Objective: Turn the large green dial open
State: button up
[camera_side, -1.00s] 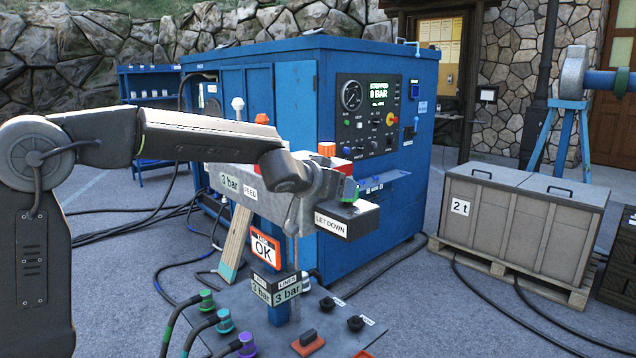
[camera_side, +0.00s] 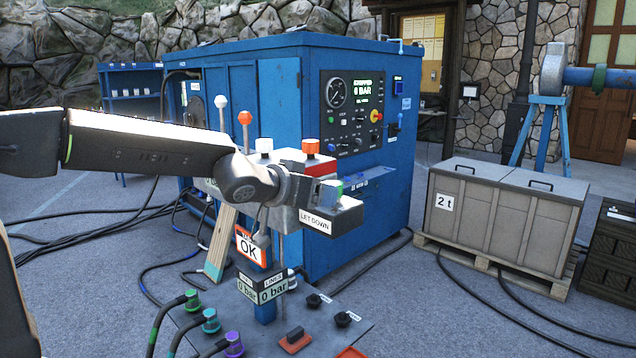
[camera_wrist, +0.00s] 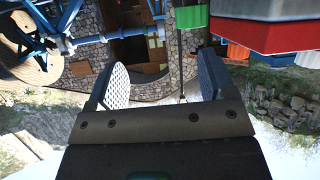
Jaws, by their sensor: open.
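The green dial (camera_side: 338,187) stands on the dark box labelled LET DOWN (camera_side: 318,222), at the end of the grey valve block. In the side view my gripper is right beside the dial, and the two overlap, so any contact cannot be told there. In the wrist view, which is upside down, the green dial (camera_wrist: 193,17) shows at the top, beyond the fingertips. My gripper (camera_wrist: 164,60) is open, with nothing between its two pads. The dial is not between the pads.
A red-topped lever (camera_side: 244,118), a white-topped lever (camera_side: 221,102) and a red knob (camera_side: 310,147) stand near my arm. A blue cabinet (camera_side: 285,95) is behind. Hoses with coloured couplings (camera_side: 210,321) lie below. A grey crate (camera_side: 505,205) stands at right.

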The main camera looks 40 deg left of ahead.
jog(key=d+f+h, duration=0.1)
jog(key=d+f, duration=0.1)
jog(key=n+t+y, duration=0.1)
jog(key=t+y, duration=0.3)
send_near(332, 183)
jog(key=x, duration=1)
jog(key=shift+f, duration=0.2)
jog(key=c, duration=0.9)
